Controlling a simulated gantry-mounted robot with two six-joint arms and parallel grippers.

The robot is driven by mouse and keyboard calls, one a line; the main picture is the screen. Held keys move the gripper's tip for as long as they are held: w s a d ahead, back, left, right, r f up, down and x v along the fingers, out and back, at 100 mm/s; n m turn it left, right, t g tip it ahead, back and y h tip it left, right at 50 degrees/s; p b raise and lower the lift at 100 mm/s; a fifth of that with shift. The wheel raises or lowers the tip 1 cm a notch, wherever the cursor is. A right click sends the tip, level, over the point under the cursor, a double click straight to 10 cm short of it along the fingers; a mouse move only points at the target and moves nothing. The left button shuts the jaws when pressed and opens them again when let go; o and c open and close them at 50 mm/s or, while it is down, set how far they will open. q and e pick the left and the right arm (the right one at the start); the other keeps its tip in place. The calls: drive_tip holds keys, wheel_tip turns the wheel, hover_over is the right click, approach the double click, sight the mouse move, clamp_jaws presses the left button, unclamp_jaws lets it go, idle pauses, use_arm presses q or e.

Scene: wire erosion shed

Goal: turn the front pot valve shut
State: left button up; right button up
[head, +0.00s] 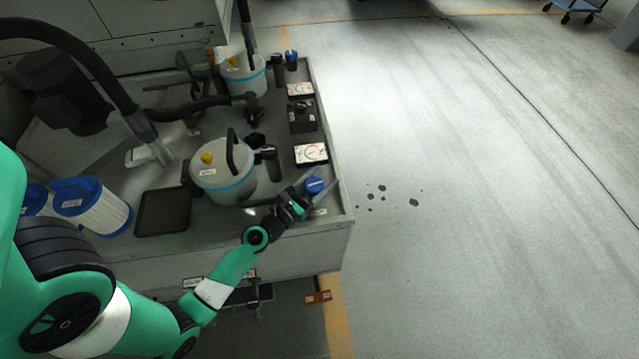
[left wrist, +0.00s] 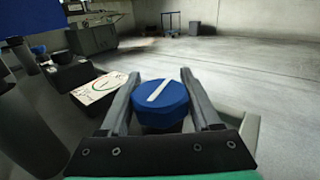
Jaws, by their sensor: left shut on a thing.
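The front pot valve has a blue knob (head: 314,186) near the front right corner of the machine's tray. In the left wrist view the knob (left wrist: 160,103) is blue and faceted, with a white line running diagonally across its top. My left gripper (head: 308,190) is shut on this knob, one finger on each side of it. The front pot (head: 222,172) is a pale canister with a blue band, a black handle and a yellow cap, left of the knob. My right gripper is in neither view.
A white gauge plate (head: 311,154) lies just behind the knob. A second pot (head: 243,77) with another blue knob (head: 291,56) stands farther back. White filter cartridges (head: 97,208) and a black tray (head: 162,212) are at left. Open floor with dark spots lies to the right.

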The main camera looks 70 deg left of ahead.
use_arm(q)
drive_tip(key=shift+d+f+m+t+h+b, duration=0.1)
drive_tip(key=shift+m+t+h+b, duration=0.15)
drive_tip(key=shift+m+h, duration=0.45)
drive_tip(key=shift+d+f+m+t+h+b, duration=0.15)
drive_tip(key=shift+m+t+h, duration=0.2)
drive_tip(key=shift+h, duration=0.55)
drive_tip(key=shift+r, duration=0.1)
drive_tip(key=o, duration=1.4)
drive_tip(key=shift+w+r, duration=0.1)
drive_tip(key=shift+c, duration=0.2)
drive_tip(key=p+v, duration=0.1)
drive_tip(key=v, duration=0.8)
drive_tip(key=shift+a+r+p, duration=0.1)
drive_tip(key=shift+r+p, duration=0.05)
drive_tip(key=shift+p, duration=0.25)
drive_tip(key=b, duration=0.1)
drive_tip(key=s+b, duration=0.1)
drive_tip(key=s, duration=0.1)
drive_tip(key=shift+d+f+b, duration=0.3)
drive_tip(key=shift+b, duration=0.1)
drive_tip(key=shift+s+d+r, duration=0.1)
drive_tip(key=shift+s+r, duration=0.05)
drive_tip(key=shift+s, duration=0.2)
drive_tip(key=shift+r, duration=0.1)
